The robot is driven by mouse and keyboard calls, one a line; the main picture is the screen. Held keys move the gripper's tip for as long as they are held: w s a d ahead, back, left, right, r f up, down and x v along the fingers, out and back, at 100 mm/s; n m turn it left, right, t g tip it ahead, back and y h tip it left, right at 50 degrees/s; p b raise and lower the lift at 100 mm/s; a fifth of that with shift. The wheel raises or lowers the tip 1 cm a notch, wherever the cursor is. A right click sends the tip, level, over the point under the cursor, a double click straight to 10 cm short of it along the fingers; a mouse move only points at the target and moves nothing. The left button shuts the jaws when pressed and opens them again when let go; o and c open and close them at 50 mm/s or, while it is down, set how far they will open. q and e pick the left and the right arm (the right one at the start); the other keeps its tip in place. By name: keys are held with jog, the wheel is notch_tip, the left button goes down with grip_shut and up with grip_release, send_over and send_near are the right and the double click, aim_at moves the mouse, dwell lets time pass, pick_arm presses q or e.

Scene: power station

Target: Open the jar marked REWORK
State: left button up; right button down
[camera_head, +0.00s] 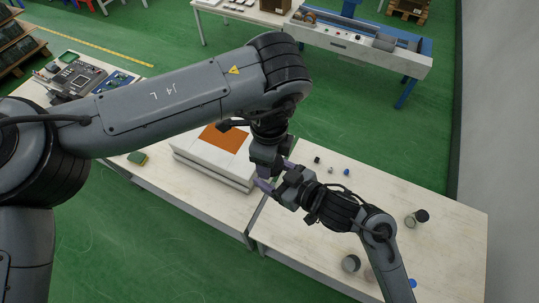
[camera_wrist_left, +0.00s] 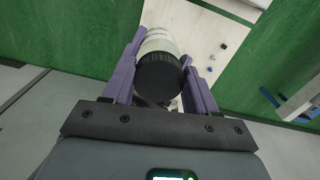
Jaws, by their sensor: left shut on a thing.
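In the left wrist view a whitish jar (camera_wrist_left: 158,43) with a ribbed black lid (camera_wrist_left: 159,75) sits between the purple fingers of my left gripper (camera_wrist_left: 158,84). The gripper is shut on it, with the lid end facing the camera. Faint marks show on the jar's side, but I cannot read them. In the head view my left gripper (camera_head: 264,178) and my right gripper (camera_head: 279,187) are close together over the table near the white boxes. The jar is hidden there by the grippers. Whether the right gripper is open or shut is not clear.
A pale table (camera_head: 310,235) holds other jars: a dark-lidded one (camera_head: 421,216) and a grey-lidded one (camera_head: 351,263) at the right. Several small parts (camera_head: 331,170) lie at the back. White boxes (camera_head: 212,150) with an orange top patch stand left of the grippers.

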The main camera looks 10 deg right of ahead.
pick_arm(q)
jog(key=n, duration=0.2)
jog(key=s+d+n, duration=0.1)
jog(key=n, duration=0.1)
jog(key=shift+d, duration=0.1)
jog(key=o, duration=1.2)
